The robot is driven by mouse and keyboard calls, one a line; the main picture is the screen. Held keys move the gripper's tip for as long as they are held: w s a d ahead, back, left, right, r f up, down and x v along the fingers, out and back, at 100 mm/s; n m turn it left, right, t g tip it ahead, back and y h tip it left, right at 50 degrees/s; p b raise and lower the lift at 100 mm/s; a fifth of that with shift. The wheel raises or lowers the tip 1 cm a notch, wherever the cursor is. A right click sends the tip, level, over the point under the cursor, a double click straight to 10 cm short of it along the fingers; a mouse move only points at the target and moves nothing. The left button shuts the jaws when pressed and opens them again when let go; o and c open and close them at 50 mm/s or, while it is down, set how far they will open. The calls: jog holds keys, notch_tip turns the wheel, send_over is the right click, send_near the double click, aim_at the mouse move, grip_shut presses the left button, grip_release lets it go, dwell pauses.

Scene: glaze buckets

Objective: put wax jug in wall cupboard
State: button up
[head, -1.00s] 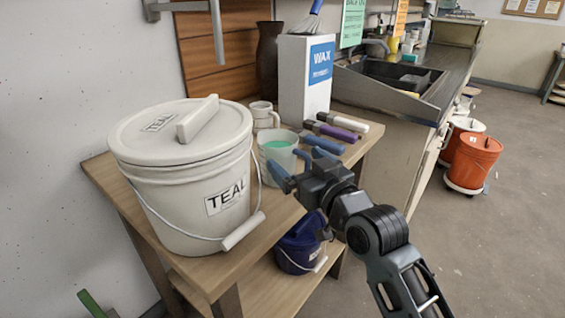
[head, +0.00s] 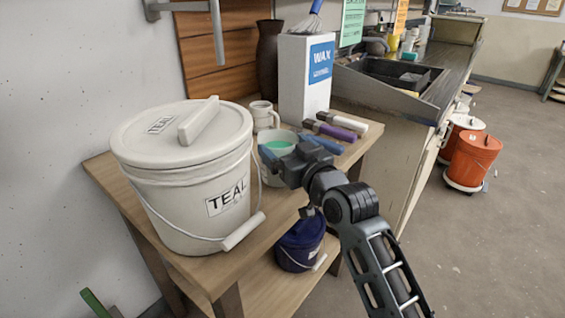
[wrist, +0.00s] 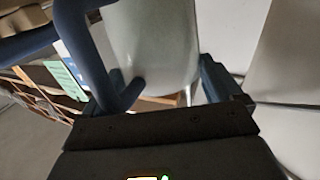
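A tall white block with a blue WAX label (head: 318,65) stands at the back of the wooden bench; I cannot tell whether it is the wax jug. A pale cup with green contents (head: 278,143) stands in front of it. My gripper (head: 291,155) is at this cup, its blue fingers apart. In the wrist view, a pale rounded surface (wrist: 155,40) fills the space between the fingers; a firm grip does not show. No wall cupboard can be clearly made out.
A large lidded TEAL bucket (head: 190,195) stands at the left of the bench. A mug (head: 263,115), a dark vase (head: 270,62) and tools with coloured handles (head: 337,131) crowd the back. A navy bucket (head: 300,245) is below. Open floor lies right.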

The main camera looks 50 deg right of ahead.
jog(key=shift+r, duration=0.1)
jog(key=c, duration=1.3)
jog(key=shift+o, duration=0.2)
jog(key=shift+r, duration=0.25)
jog(key=s+d+r, duration=0.8)
jog(key=r, duration=0.2)
jog(key=shift+s+r, duration=0.2)
